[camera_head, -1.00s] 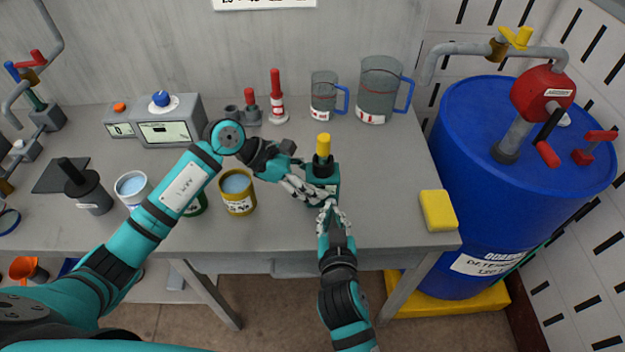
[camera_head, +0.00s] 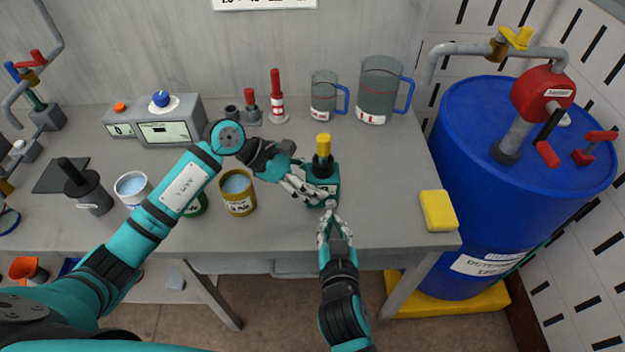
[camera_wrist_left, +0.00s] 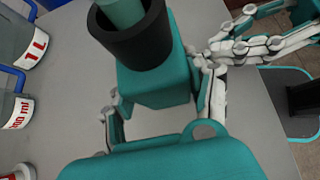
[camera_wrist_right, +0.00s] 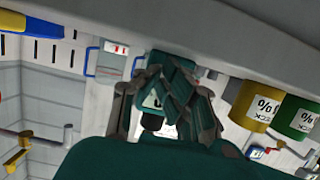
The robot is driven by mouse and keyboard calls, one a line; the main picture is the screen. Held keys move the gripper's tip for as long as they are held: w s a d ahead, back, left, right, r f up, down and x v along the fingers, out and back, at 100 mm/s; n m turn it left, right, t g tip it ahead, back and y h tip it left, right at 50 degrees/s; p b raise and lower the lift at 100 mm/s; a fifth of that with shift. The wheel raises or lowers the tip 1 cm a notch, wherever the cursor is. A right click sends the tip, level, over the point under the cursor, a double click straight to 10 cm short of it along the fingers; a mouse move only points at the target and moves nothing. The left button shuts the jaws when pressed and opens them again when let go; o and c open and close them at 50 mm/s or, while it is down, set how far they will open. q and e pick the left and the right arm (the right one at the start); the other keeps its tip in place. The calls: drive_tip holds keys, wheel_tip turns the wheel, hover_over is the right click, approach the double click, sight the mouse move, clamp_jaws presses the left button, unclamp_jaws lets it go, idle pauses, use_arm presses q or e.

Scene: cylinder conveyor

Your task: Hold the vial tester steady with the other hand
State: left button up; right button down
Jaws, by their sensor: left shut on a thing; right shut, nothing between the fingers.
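The vial tester (camera_head: 323,190) is a teal block with a black collar and a yellow-topped piece standing up in it. It is upright on the grey table, right of the yellow-brown cup. My left gripper (camera_head: 318,196) is shut on its body from the left. In the left wrist view the teal block (camera_wrist_left: 155,85) and black collar (camera_wrist_left: 135,35) sit between my left fingers (camera_wrist_left: 160,110). My right gripper (camera_head: 328,210) is shut and empty just in front of the tester. In the right wrist view my right fingers (camera_wrist_right: 168,95) partly hide the teal tester (camera_wrist_right: 172,60).
A yellow-brown cup (camera_head: 238,205) and a white cup (camera_head: 133,187) stand to the left. Two clear jugs with blue handles, a smaller (camera_head: 323,100) and a larger (camera_head: 379,95), stand behind. A yellow sponge-like block (camera_head: 438,211) lies right. Table is clear between tester and block.

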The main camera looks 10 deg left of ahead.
drive_tip(key=shift+s+d, duration=0.2)
drive_tip(key=shift+s, duration=0.6)
drive_tip(key=shift+s+d, duration=0.15)
drive_tip(key=shift+s, duration=0.65)
use_arm(q)
drive_tip(key=o, duration=1.1)
drive_tip(key=v, duration=1.2)
